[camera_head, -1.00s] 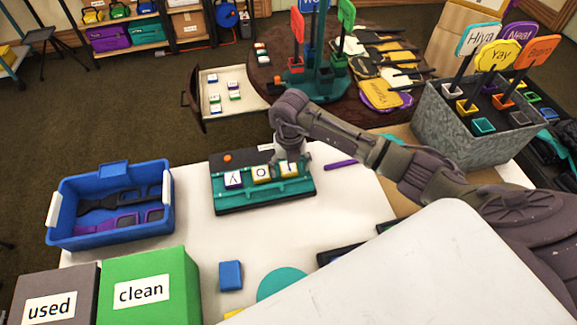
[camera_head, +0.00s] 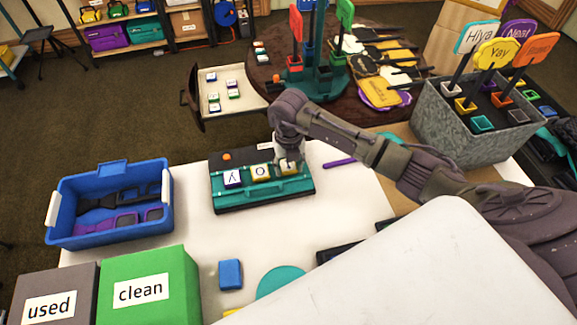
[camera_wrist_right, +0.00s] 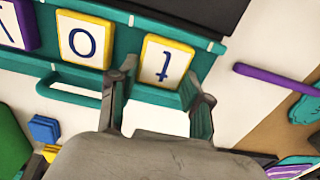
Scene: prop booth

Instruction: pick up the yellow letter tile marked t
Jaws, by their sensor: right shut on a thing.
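The yellow letter tile marked t (camera_head: 288,168) is the rightmost tile on the teal letter rack (camera_head: 262,196), on the white table. It shows upside down in the wrist view (camera_wrist_right: 165,62), still in line with the other tiles. My right gripper (camera_head: 288,159) reaches it from above. In the wrist view the two fingers of my right gripper (camera_wrist_right: 161,90) stand on either side of the tile's near end and are shut on it. Part of the tile is hidden by the gripper in the head view. My left gripper is not in view.
A yellow o tile (camera_head: 261,173) and a purple-edged y tile (camera_head: 232,178) sit to the left on the rack. A purple stick (camera_head: 339,163) lies to the right. A blue bin (camera_head: 110,235), green box (camera_head: 150,287) and blue block (camera_head: 230,274) stand nearer.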

